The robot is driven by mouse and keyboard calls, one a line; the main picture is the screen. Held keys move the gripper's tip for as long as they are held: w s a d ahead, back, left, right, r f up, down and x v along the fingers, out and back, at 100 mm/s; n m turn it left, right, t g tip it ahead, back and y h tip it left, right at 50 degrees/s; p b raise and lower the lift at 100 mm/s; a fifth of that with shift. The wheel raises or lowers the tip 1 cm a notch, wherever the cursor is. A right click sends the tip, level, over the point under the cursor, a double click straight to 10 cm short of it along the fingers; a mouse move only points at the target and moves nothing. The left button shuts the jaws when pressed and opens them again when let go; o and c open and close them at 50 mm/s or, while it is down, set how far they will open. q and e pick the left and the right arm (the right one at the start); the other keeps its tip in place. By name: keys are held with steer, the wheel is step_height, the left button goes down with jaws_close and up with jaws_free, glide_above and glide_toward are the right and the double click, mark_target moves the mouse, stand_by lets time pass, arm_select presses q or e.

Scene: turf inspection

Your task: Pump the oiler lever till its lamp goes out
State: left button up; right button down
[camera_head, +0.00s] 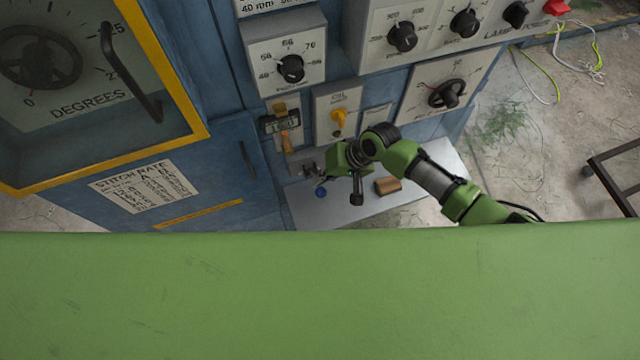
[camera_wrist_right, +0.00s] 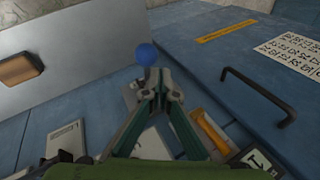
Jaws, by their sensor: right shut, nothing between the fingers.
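The lever's blue ball knob (camera_head: 321,193) stands just above the grey ledge, below the panel marked "OIL" (camera_head: 338,98). In the right wrist view the blue knob (camera_wrist_right: 146,54) sits just beyond the fingertips, on a short stalk partly hidden by them. My right gripper (camera_head: 321,180) is shut and empty beside the knob; its closed fingertips (camera_wrist_right: 158,82) also show in the wrist view. I cannot tell whether they touch the stalk. A yellow-orange fitting (camera_head: 339,119) is on the OIL panel; I cannot tell whether it is a lit lamp. My left gripper is not in view.
A brown block (camera_head: 388,185) lies on the grey ledge (camera_head: 425,180) to the right. A plate with a yellow handle (camera_head: 286,143) is left of the OIL panel. A blue cabinet door with a black handle (camera_head: 246,146) stands further left. Dial panels rise above.

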steer(key=shift+w+r, duration=0.15)
steer(key=shift+r, duration=0.1)
steer(key=shift+a, duration=0.1)
steer(key=r+p, duration=0.1)
steer(key=w+r+p, duration=0.1)
steer(key=r, duration=0.1)
steer(key=w+r+p, duration=0.1)
steer(key=shift+a+r, duration=0.3)
steer(key=shift+f, duration=0.1)
stand_by(0.8)
